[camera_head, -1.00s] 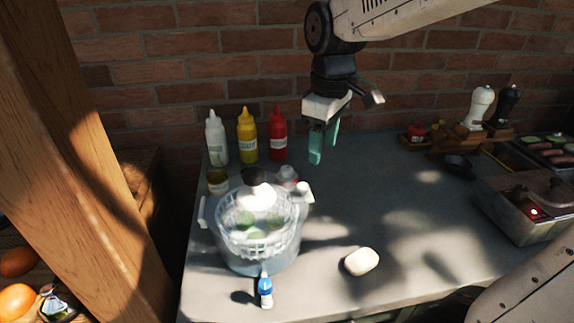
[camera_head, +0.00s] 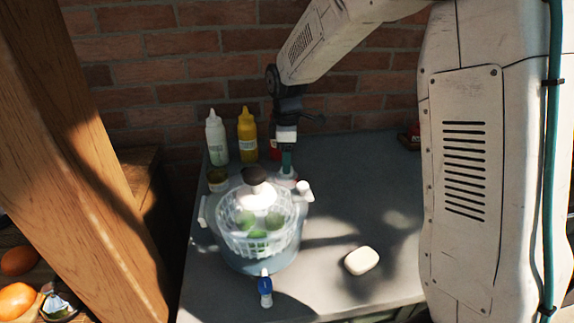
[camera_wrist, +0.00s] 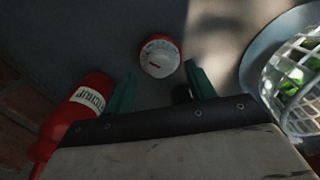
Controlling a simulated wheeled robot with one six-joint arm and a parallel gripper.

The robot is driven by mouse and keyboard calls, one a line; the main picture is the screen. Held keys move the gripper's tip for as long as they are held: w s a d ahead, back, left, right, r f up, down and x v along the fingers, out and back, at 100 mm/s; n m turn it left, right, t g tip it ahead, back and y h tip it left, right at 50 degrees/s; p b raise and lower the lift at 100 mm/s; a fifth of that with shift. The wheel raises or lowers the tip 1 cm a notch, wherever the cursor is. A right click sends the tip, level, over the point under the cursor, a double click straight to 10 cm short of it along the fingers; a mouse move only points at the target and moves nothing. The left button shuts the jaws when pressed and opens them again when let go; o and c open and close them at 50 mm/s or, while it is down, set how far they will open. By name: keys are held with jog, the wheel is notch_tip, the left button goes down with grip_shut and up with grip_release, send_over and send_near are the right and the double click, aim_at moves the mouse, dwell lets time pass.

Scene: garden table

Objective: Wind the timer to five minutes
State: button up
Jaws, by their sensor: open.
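The timer (camera_wrist: 160,57) is a small round thing with a white dial and a red rim, seen from above in the wrist view. In the head view the timer (camera_head: 287,178) stands on the grey table behind the salad spinner, partly covered by my gripper (camera_head: 286,160). My gripper (camera_wrist: 160,92) points down with its green fingers spread. In the wrist view the timer sits just beyond the fingertips and between their lines, apart from both. The dial's small marks are too blurred to read.
A red ketchup bottle (camera_wrist: 80,108) is close beside the left finger. The salad spinner (camera_head: 256,225) stands close on the other side. Mustard (camera_head: 247,135) and white (camera_head: 216,138) bottles stand by the brick wall. A soap-like white block (camera_head: 361,260) lies at the front.

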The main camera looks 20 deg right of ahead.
jog(key=shift+f, duration=1.35)
jog(key=c, duration=1)
jog(key=shift+m, duration=3.3)
